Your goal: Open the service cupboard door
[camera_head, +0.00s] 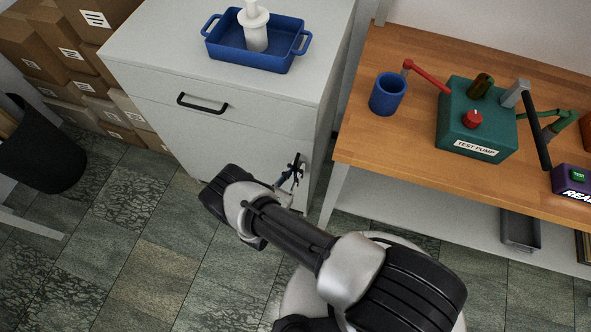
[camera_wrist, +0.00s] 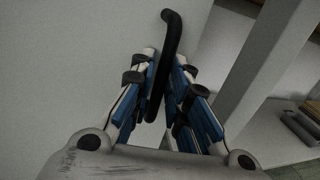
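The service cupboard (camera_head: 140,45) is a pale grey cabinet with a drawer above and a door (camera_head: 235,138) below. The door looks flush with the front, and I see no gap. Its black bar handle (camera_wrist: 171,35) stands upright near the right edge of the door panel (camera_wrist: 80,60) in the wrist view. In the head view my gripper (camera_head: 292,172) is at the door's right side, and my arm hides the lower door.
The drawer has its own black handle (camera_head: 202,103). A blue tray (camera_head: 240,55) with a white container (camera_head: 254,28) stands on top. A wooden bench (camera_head: 400,140) with a test pump (camera_head: 475,125) is at right. A black bin (camera_head: 45,150) stands left; floor between is clear.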

